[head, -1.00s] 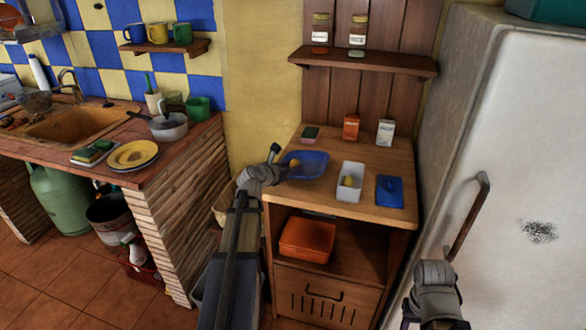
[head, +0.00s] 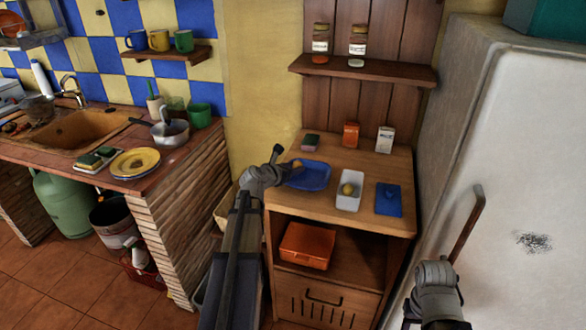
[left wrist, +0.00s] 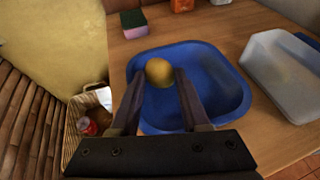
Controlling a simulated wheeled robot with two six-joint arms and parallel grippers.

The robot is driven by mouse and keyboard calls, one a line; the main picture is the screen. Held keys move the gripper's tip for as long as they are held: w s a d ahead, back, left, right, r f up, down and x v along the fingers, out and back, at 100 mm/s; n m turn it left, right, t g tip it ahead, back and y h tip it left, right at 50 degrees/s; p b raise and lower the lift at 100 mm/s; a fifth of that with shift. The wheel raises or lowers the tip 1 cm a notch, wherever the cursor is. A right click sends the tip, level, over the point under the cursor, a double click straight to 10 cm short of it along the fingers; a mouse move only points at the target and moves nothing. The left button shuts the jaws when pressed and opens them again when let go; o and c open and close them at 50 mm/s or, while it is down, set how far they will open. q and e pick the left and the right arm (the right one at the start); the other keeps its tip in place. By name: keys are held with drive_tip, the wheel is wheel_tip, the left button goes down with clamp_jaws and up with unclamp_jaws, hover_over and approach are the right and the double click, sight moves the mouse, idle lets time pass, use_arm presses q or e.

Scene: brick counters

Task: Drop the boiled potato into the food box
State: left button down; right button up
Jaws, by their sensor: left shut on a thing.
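My left gripper (head: 287,158) is shut on a small yellow boiled potato (left wrist: 159,72). The potato sits between the fingertips, over the far left part of a blue tray (left wrist: 236,112). In the head view it shows at the tray's upper left edge (head: 297,163); the gap beneath it is hard to judge. A blue lid (head: 389,199) lies right of the box. My right gripper (head: 438,268) is by the fridge; its fingers are unclear.
A sponge (head: 310,142), an orange carton (head: 351,134) and a white carton (head: 384,139) stand at the counter's back. A shelf with jars (head: 364,65) hangs above. The fridge (head: 520,150) closes off the right side. An orange box (head: 306,246) sits below.

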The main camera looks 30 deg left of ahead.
use_arm(q)
wheel_tip(320, 180, up, 7)
drive_tip(key=p, duration=0.5)
drive_tip(key=shift+a+f, duration=0.15)
drive_tip(key=shift+f, duration=0.05)
use_arm(e)
wheel_tip(320, 180, up, 7)
drive_tip(key=shift+f, duration=0.2)
use_arm(q)
drive_tip(key=shift+s, duration=0.1)
